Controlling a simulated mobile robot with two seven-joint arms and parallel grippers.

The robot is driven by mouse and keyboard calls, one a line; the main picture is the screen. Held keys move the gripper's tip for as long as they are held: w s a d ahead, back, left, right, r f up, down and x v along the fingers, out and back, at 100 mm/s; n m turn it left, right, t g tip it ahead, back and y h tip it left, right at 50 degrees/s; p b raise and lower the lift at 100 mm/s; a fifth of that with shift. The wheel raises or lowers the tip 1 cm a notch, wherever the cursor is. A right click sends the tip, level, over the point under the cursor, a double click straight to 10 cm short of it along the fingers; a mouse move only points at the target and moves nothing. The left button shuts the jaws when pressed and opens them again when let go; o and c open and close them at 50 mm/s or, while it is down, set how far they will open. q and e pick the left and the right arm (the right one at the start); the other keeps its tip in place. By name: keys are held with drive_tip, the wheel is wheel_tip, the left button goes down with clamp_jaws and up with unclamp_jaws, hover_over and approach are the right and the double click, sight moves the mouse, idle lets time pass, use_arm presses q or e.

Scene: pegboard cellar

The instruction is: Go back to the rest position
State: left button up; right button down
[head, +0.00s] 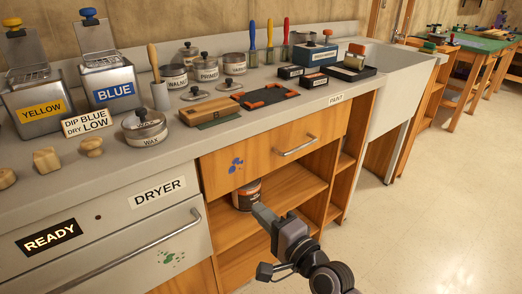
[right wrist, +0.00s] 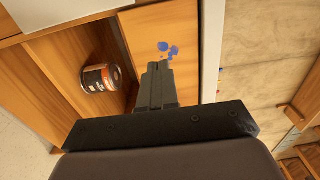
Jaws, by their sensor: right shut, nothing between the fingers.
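My right gripper (head: 262,214) is shut and empty. In the head view it is in front of the open shelf under the counter, below the wooden drawer (head: 270,150). In the right wrist view the shut fingers (right wrist: 158,70) point toward the drawer front, near its blue paint marks. A dark can with an orange band (head: 247,194) stands on the shelf behind the gripper, partly hidden by it. The can also shows in the right wrist view (right wrist: 98,78), apart from the fingers. My left gripper is in neither view.
The counter (head: 210,135) holds yellow and blue bins, several tins, brushes and a wooden block. The dryer drawer (head: 130,245) with its long handle is at the lower left. A white sink (head: 395,85) stands at the right. The floor (head: 430,190) at the right is clear.

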drive_tip(key=s+d+f+n+g+h, duration=0.4)
drive_tip(key=s+d+f+n+h, duration=0.6)
drive_tip(key=s+d+f, duration=0.95)
wheel_tip(320, 180, up, 15)
drive_tip(key=s+n+y+p, duration=0.1)
drive_tip(key=s+n+p, duration=0.1)
drive_tip(key=p, duration=1.4)
drive_tip(key=shift+s+n, duration=0.25)
drive_tip(key=shift+n, duration=0.25)
